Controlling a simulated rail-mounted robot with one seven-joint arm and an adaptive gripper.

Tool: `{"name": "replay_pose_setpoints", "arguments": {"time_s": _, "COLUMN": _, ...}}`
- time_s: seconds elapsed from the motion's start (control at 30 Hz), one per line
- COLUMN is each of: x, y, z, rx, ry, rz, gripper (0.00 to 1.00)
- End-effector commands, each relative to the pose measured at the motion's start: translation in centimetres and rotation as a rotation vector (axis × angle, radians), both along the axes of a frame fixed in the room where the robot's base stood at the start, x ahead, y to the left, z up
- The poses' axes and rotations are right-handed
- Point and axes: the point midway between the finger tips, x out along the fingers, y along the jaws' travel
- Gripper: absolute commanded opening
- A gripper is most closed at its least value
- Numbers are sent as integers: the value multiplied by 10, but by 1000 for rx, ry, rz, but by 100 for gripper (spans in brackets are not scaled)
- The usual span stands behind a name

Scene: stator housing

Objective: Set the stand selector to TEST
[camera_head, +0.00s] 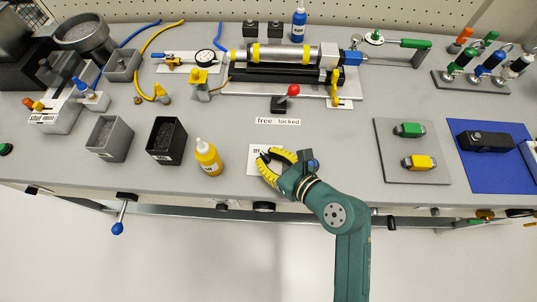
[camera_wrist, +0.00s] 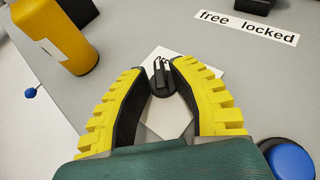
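The stand selector is a small black knob (camera_wrist: 163,80) with a raised bar, on a white plate (camera_wrist: 205,72) on the bench. In the head view the plate (camera_head: 254,166) is partly covered by my gripper (camera_head: 265,157), and part of a small label shows at its upper left. In the wrist view my yellow-fingered gripper (camera_wrist: 158,68) is open, with the knob between its fingertips. The right fingertip is very close to the knob; I cannot tell whether it touches. The TEST mark is not readable.
A yellow bottle (camera_head: 208,158) stands left of the gripper, and a black bin (camera_head: 166,141) beyond it. A "free locked" label (camera_head: 278,122) and a red-knobbed lever (camera_head: 289,97) lie behind. A grey mat (camera_head: 413,169) with green and yellow blocks is to the right.

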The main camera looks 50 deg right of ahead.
Motion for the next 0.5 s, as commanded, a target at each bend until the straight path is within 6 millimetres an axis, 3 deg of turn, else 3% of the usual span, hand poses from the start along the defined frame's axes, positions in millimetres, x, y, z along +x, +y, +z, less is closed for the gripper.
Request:
{"name": "replay_pose_setpoints", "arguments": {"time_s": 0.03, "x": 0, "y": 0, "z": 0, "rx": 0, "ry": 0, "rz": 0, "gripper": 11}}
{"name": "replay_pose_setpoints", "arguments": {"time_s": 0.1, "x": 0, "y": 0, "z": 0, "rx": 0, "ry": 0, "rz": 0, "gripper": 0}}
{"name": "replay_pose_setpoints", "arguments": {"time_s": 0.5, "x": 0, "y": 0, "z": 0, "rx": 1, "ry": 1, "rz": -1, "gripper": 0}}
